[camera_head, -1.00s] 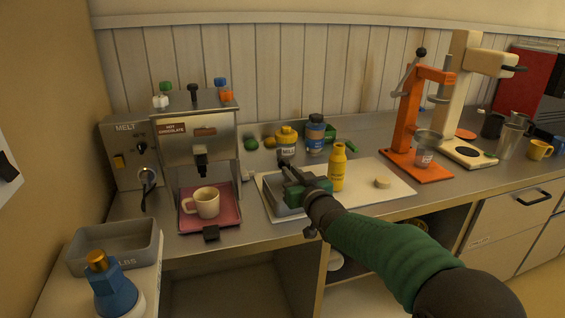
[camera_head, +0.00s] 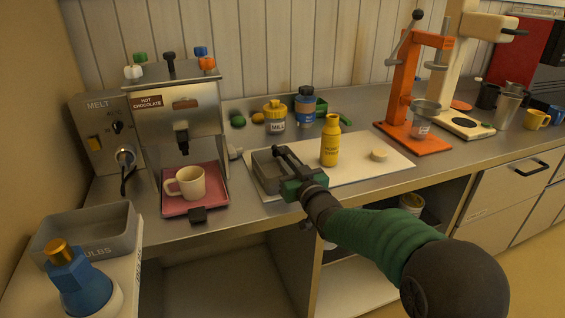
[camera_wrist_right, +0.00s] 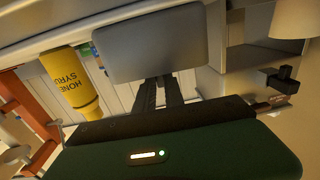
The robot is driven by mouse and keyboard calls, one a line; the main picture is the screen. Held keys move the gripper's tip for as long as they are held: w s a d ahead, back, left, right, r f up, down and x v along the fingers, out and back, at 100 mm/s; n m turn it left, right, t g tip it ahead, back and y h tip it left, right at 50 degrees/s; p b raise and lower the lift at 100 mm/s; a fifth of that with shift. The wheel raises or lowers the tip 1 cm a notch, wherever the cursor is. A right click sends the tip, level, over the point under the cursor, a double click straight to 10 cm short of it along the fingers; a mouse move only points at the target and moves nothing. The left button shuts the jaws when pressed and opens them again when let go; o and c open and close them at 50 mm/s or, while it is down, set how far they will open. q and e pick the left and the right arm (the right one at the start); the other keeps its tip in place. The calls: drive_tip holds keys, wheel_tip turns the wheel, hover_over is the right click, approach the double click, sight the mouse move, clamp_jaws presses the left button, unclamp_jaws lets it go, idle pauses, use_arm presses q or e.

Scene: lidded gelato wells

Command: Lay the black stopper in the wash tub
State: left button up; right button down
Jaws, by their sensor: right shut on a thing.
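A black knob-like piece (camera_head: 169,58), which looks like the black stopper, stands on top of the steel hot chocolate machine (camera_head: 180,125). No tub reads as a wash tub. An open grey tub (camera_head: 88,232) at the left has lettering ending in "ULBS". A smaller grey box (camera_head: 266,172) is at the left end of the white board (camera_head: 375,160). My right gripper (camera_head: 290,162) is shut on this grey box at its right side. In the right wrist view the grey box (camera_wrist_right: 150,45) is at the fingertips. My left gripper is out of view.
A yellow syrup bottle (camera_head: 330,142) stands on the board close to the right gripper. A cup (camera_head: 188,182) sits on the machine's pink tray. Green, white, blue and orange pieces flank the black one. A blue bottle (camera_head: 78,285) stands at the front left.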

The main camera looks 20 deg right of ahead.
drive_tip(key=shift+w+d+f, duration=0.1)
drive_tip(key=shift+d, duration=0.05)
drive_tip(key=c, duration=1.3)
unclamp_jaws()
drive_tip(key=shift+a, duration=0.5)
drive_tip(key=shift+c, duration=0.2)
drive_tip(key=shift+d, duration=0.15)
drive_tip(key=shift+d, duration=0.15)
drive_tip(key=shift+s, duration=1.5)
drive_tip(key=shift+s, duration=0.15)
